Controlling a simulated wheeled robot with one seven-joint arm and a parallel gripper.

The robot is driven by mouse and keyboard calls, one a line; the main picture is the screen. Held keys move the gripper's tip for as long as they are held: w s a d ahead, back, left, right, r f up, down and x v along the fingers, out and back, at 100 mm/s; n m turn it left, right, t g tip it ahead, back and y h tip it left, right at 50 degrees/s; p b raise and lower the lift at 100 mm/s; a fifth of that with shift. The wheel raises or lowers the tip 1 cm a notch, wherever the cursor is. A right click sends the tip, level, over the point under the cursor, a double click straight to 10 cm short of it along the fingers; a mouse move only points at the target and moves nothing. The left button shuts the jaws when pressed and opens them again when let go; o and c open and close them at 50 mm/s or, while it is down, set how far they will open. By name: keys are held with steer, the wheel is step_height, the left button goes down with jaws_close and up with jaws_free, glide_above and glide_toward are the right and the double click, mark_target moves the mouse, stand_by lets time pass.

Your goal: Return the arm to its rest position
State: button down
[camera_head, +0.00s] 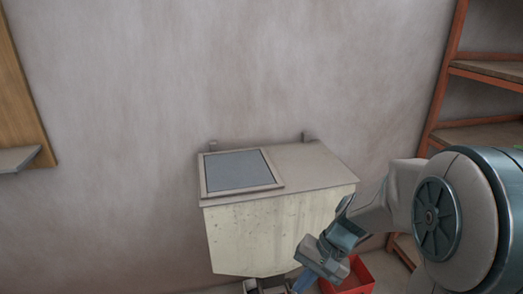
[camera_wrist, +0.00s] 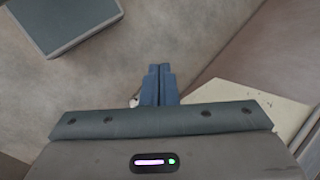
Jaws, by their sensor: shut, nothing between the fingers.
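My arm reaches in from the right in the head view, bent downward in front of the pellet bagger (camera_head: 280,230). The bagger is a pale, boxy cabinet against the wall, with a framed grey panel (camera_head: 238,171) on its top left. My gripper's fingers (camera_wrist: 159,84) show in the wrist view, side by side and shut, with nothing between them. In the head view the gripper is low, near the bagger's front, and its fingertips are hard to make out. A dark grey slab with a lighter edge (camera_wrist: 65,22) lies at the upper left of the wrist view.
A red bin (camera_head: 350,278) stands low to the right of the bagger, partly behind my arm. An orange-framed shelf unit (camera_head: 447,75) stands at the right. A wooden board (camera_head: 22,100) and a grey ledge (camera_head: 18,158) are at the left edge. The wall between is bare.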

steer(key=s+d+r+n+t+h+p, duration=0.2)
steer(key=s+r, duration=0.1)
steer(key=r, duration=0.4)
steer(key=s+d+r+n+t+h+p, duration=0.1)
steer(key=s+d+r+t+h+p, duration=0.1)
steer(key=r, duration=0.5)
steer(key=shift+s+d+n+h+p, duration=0.4)
steer(key=shift+s+d+h+p, duration=0.4)
steer(key=shift+s, duration=0.45)
